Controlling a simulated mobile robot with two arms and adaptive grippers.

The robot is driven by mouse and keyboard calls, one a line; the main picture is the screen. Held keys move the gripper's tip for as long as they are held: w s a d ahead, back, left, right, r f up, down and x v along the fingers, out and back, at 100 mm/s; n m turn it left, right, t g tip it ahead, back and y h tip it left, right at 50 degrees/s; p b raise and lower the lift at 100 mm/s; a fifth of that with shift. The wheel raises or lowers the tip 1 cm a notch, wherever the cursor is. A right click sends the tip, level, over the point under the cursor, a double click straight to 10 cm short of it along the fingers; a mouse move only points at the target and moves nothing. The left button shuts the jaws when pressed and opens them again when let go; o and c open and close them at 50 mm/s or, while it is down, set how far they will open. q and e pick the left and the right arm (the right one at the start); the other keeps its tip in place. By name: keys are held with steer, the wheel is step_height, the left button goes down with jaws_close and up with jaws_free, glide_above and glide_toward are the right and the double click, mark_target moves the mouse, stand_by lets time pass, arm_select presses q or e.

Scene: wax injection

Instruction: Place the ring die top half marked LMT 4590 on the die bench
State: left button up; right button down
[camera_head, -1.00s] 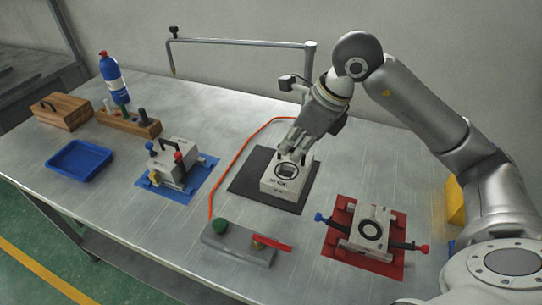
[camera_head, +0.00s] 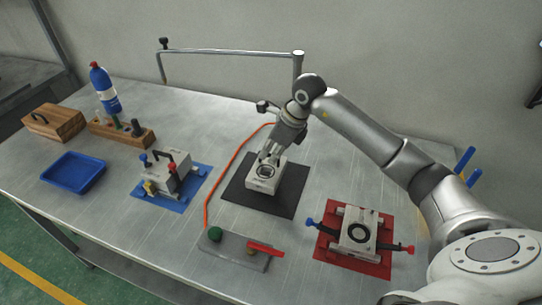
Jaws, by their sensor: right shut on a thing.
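A pale grey die block (camera_head: 262,184) is at the black mat (camera_head: 287,201) in the middle of the table. It has a dark ring shape on top and small dark marking on its front, too small to read. My right gripper (camera_head: 270,159) comes down from above and is shut on this block at its top. I cannot tell whether the block rests on the mat or hangs just above it. A second grey die part (camera_head: 357,231) with a dark ring on its face sits on the red mat (camera_head: 351,264). My left gripper is out of view.
A handled grey die (camera_head: 166,180) sits on a blue mat (camera_head: 200,184). A blue tray (camera_head: 73,173), wooden box (camera_head: 54,122), wooden rack (camera_head: 121,134) and blue bottle (camera_head: 104,90) stand left. A control plate (camera_head: 232,250) lies in front; an orange hose (camera_head: 231,160) curves beside the black mat.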

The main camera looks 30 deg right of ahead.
steer(key=shift+f+p, duration=0.35)
steer(key=shift+f, duration=0.75)
steer(key=c, duration=1.6)
jaws_free()
steer(key=shift+o, duration=0.2)
steer(key=b+v, duration=0.2)
steer(key=v, duration=1)
steer(key=shift+s, duration=0.1)
